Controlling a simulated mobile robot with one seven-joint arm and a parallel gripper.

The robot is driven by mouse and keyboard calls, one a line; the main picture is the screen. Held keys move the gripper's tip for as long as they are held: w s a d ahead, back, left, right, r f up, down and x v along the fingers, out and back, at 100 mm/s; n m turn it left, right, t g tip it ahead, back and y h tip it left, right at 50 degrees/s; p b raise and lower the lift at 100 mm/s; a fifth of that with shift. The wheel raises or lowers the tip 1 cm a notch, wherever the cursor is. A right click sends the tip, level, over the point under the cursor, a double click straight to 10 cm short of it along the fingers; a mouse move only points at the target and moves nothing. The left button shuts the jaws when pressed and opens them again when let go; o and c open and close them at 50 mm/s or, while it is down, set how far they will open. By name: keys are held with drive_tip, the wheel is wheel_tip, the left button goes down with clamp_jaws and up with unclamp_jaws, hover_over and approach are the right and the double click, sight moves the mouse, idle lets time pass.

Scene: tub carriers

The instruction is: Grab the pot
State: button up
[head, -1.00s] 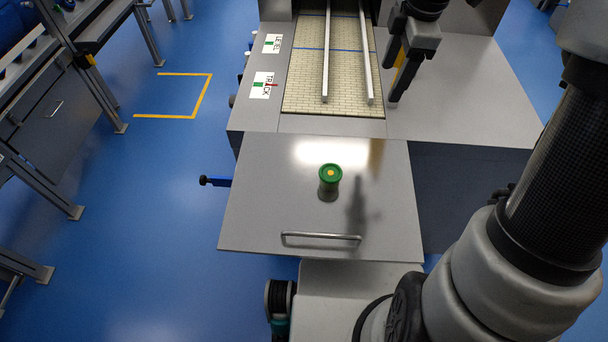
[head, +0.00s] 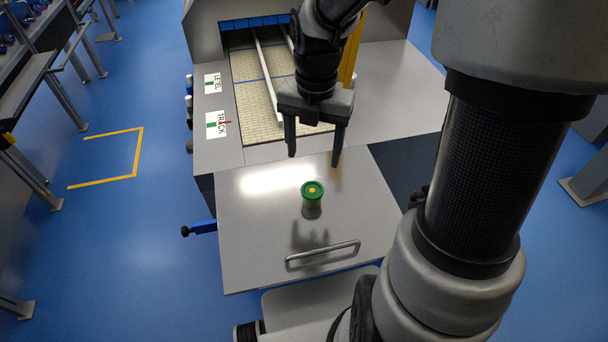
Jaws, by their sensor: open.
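The pot (head: 312,200) is a small round container with a green lid and a yellow dot on top. It stands upright on a grey metal panel (head: 355,215) with a bar handle, in the head view. My gripper (head: 314,160) points down with its two fingers spread apart and nothing between them. In the picture it is just above and behind the pot, apart from it. How high it is above the panel is hard to tell.
Behind the panel is a machine with a tiled conveyor bed (head: 250,95) and metal rails. Labels reading LEVEL and TRACK (head: 217,124) sit on its left side. A bar handle (head: 322,254) rises at the panel's front edge. The panel around the pot is clear.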

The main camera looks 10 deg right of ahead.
hover_over(313, 189)
drive_tip(key=f, duration=0.7)
drive_tip(key=shift+w+f+b, duration=0.3)
drive_tip(key=shift+f, duration=0.05)
drive_tip(key=shift+s+f, duration=0.15)
drive_tip(key=shift+f, duration=1.25)
drive_tip(key=shift+s+f, duration=0.1)
drive_tip(key=shift+f, duration=1.25)
drive_tip(key=c, duration=1.2)
